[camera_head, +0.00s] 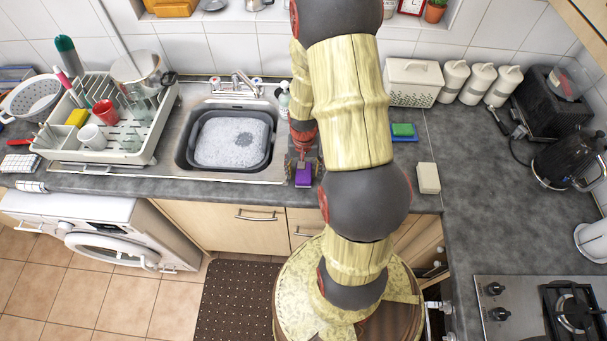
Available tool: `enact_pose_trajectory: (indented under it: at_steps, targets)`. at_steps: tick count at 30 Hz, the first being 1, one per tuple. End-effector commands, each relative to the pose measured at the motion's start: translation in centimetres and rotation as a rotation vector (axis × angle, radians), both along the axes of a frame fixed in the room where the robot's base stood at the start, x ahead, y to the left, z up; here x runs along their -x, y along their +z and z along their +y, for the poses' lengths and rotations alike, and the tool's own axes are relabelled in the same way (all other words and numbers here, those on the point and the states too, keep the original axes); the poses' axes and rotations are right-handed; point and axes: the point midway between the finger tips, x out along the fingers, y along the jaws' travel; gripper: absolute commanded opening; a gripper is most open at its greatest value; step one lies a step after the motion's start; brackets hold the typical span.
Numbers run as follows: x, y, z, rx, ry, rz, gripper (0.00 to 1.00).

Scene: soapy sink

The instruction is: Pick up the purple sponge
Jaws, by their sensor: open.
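The purple sponge (303,177) lies on the grey worktop just right of the sink, near the front edge. My gripper (303,162) points down right at the sponge, with its fingers apart on the left and right of it. The sponge's far part is hidden under the gripper. I cannot tell whether the fingers touch it.
The sink (181,150) holds a soapy basin (232,138). A white dish rack (60,157) with dishes stands left. A pale block (428,178) and a blue-green sponge (403,131) lie right of my arm. A soap bottle (284,100) stands behind the gripper.

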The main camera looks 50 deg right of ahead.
Motion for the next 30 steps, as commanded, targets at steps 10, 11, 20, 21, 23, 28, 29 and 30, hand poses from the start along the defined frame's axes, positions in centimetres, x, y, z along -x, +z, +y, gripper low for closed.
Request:
enact_pose_trajectory:
  at_steps: [10,11,20,21,23,28,29,30]
  targets:
    - [-0.01,-1.08,0.0,0.001,0.0,-0.001,0.63]
    - [-0.01,-1.08,0.0,0.001,0.0,-0.001,0.63]
    - [0.0,-1.07,0.01,0.0,0.0,0.0,0.46]
    - [0.01,-1.07,0.02,0.0,0.0,0.0,0.44]
    - [0.0,-1.07,0.01,0.0,0.0,0.0,0.4]
    - [0.01,-1.07,0.02,0.0,0.0,0.0,0.3]
    - [0.01,-1.07,0.02,0.0,0.0,0.0,0.29]
    - [0.01,-1.07,0.02,0.0,0.0,0.0,0.28]
